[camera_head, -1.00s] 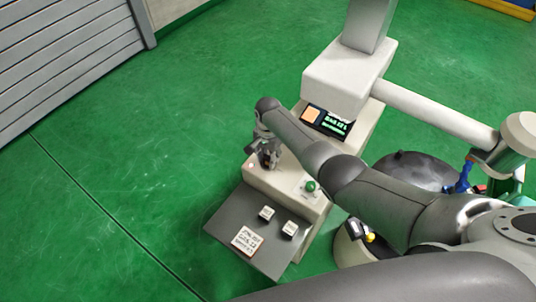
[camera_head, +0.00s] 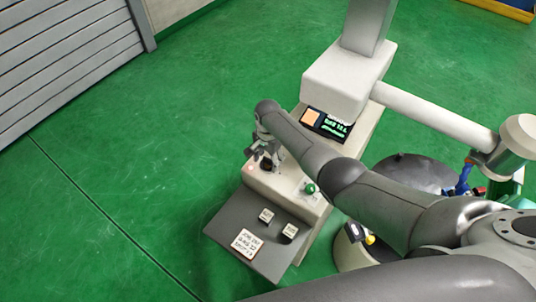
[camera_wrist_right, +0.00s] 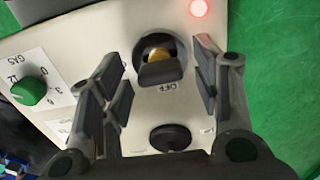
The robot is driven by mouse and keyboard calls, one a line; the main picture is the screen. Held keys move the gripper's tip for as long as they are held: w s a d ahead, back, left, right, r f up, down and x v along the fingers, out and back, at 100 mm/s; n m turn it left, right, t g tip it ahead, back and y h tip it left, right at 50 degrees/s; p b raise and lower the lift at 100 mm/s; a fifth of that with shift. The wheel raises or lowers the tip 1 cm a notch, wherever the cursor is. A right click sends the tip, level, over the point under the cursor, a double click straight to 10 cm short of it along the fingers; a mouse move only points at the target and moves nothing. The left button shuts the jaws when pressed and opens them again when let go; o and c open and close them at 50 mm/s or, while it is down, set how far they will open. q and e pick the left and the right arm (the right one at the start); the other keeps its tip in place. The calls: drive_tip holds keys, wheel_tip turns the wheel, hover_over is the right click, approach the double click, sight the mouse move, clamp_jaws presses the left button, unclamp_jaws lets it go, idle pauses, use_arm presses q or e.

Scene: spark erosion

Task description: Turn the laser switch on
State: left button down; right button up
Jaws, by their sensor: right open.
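The laser switch (camera_wrist_right: 160,72) is a dark rotary knob with a yellow part in a round seat on the console's pale panel. My left gripper is not in view.
A green GAS knob (camera_wrist_right: 29,91) and a black round knob (camera_wrist_right: 170,137) sit nearby on the panel. A screen (camera_head: 325,124) stands behind. Green floor is free at left.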

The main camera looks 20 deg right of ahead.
sight(268, 159)
wheel_tip(268, 159, up, 12)
idle(0.6)
idle(0.4)
